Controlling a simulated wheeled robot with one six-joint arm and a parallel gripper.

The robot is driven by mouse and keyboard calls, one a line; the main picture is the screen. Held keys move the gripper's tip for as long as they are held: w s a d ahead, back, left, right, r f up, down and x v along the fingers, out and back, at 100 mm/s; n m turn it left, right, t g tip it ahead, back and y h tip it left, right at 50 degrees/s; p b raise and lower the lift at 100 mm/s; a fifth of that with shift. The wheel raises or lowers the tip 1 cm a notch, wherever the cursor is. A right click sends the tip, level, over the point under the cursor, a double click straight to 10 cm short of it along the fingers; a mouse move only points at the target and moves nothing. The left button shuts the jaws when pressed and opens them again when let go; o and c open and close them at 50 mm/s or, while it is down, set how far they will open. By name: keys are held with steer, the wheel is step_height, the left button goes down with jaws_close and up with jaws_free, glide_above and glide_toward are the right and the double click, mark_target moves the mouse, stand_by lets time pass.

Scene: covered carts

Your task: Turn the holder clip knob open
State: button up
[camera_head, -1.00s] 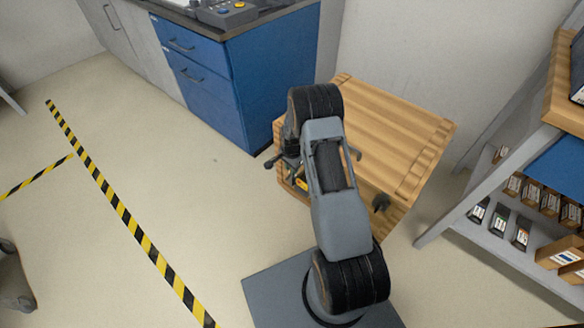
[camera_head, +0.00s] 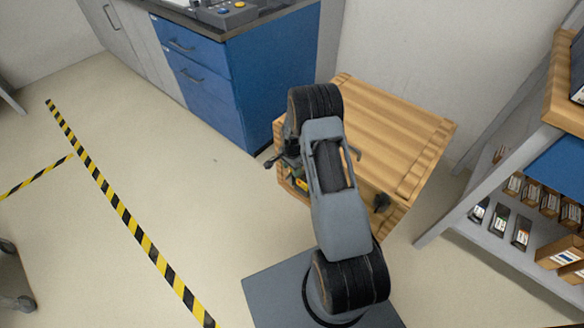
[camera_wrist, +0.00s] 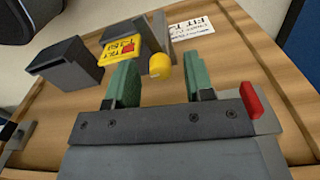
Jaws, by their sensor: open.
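The yellow knob (camera_wrist: 160,66) shows in the wrist view, at a dark grey holder on the wooden front of a cart. A dark grey block (camera_wrist: 72,62) and a yellow tag (camera_wrist: 118,47) with a red mark are left of the knob. My gripper (camera_wrist: 159,76) is open, with one green finger on each side of the knob in the picture. I cannot tell whether either finger touches it. In the head view my arm mostly hides the holder; only small yellow and green bits show at the cart's front.
The wooden cart (camera_head: 400,125) has a ridged lid and a dark fitting (camera_head: 381,203) at its right. A blue cabinet (camera_head: 265,75) stands behind left, a grey shelf rack (camera_head: 480,165) with small boxes at right. Floor at left is open, with striped tape (camera_head: 120,208). A white label (camera_wrist: 193,27) is on the panel.

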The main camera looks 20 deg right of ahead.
steer(key=shift+r, duration=0.1)
step_height(320, 180, up, 14)
steer(key=p, duration=0.3)
steer(key=shift+f+p, duration=0.2)
steer(key=shift+p, duration=0.15)
stand_by(0.3)
